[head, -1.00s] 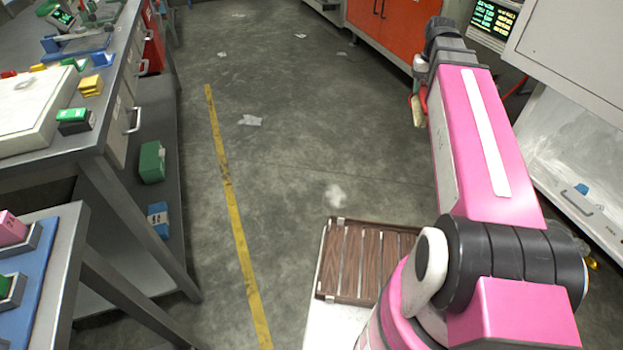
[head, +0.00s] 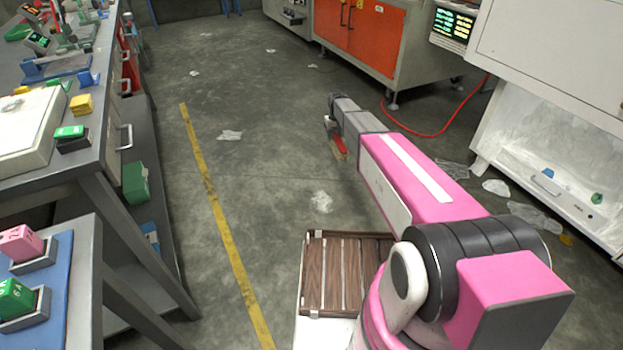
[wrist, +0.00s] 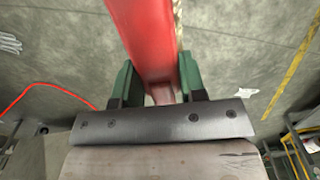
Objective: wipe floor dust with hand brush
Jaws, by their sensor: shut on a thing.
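My gripper (head: 333,124) is out over the floor ahead, at the far end of my pink arm. It is shut on the hand brush (head: 338,147), which has a red body and pale bristles. In the wrist view, the brush's red handle (wrist: 146,40) runs between the two green fingers of my gripper (wrist: 157,85), with a strip of pale bristles beside it. Whether the bristles touch the floor cannot be told. A whitish fluffy patch (head: 321,201), dust-like, lies on the grey floor nearer to me than the brush. Another pale patch (head: 230,135) lies to the left.
Several smaller pale scraps (head: 195,73) lie farther back. A workbench (head: 110,185) lines the left, beside a yellow floor line (head: 212,190). Clear plastic scraps (head: 535,217) and a red hose (head: 425,134) lie on the right, near cabinets. A slatted wooden crate (head: 333,272) is close in front.

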